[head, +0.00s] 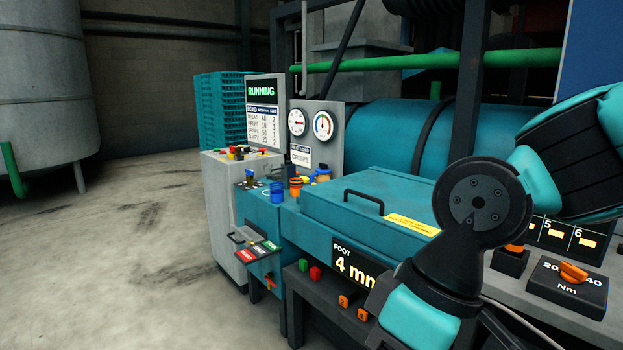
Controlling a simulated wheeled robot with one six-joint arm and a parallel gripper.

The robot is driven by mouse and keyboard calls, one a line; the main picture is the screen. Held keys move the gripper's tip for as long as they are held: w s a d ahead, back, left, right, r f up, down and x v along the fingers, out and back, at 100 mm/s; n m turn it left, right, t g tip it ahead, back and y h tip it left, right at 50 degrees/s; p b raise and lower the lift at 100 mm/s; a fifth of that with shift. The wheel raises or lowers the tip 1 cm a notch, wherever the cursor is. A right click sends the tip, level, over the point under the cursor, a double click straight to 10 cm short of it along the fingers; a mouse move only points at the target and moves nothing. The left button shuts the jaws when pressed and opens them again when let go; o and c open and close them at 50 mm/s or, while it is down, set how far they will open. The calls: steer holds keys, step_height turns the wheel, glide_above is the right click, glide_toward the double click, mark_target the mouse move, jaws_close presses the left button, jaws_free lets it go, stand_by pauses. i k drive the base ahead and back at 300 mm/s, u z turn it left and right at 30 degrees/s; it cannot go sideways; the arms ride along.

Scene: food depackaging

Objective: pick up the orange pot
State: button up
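A small orange pot (295,187) stands on the teal machine top near the middle of the head view, just right of a blue pot (277,192). It is small in the picture, so whether it holds anything cannot be told. My arm fills the right side of the view, well to the right of the orange pot and nearer the camera. My gripper does not show.
A teal lid with a dark handle (363,201) lies right of the pots. Behind them stand a gauge panel (317,138) and a RUNNING sign board (264,110). A grey cabinet (222,200) is at their left. Open floor (120,260) lies further left.

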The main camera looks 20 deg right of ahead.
mark_target(296, 184)
steer(key=z, duration=0.1)
steer(key=i, duration=0.95)
steer(key=u, duration=0.45)
steer(key=k, duration=0.65)
steer(key=u, duration=0.8)
steer(key=i, duration=3)
steer(key=z, duration=1)
steer(key=i, duration=0.85)
steer(key=z, duration=1.55)
steer(key=i, duration=0.55)
steer(key=z, duration=0.4)
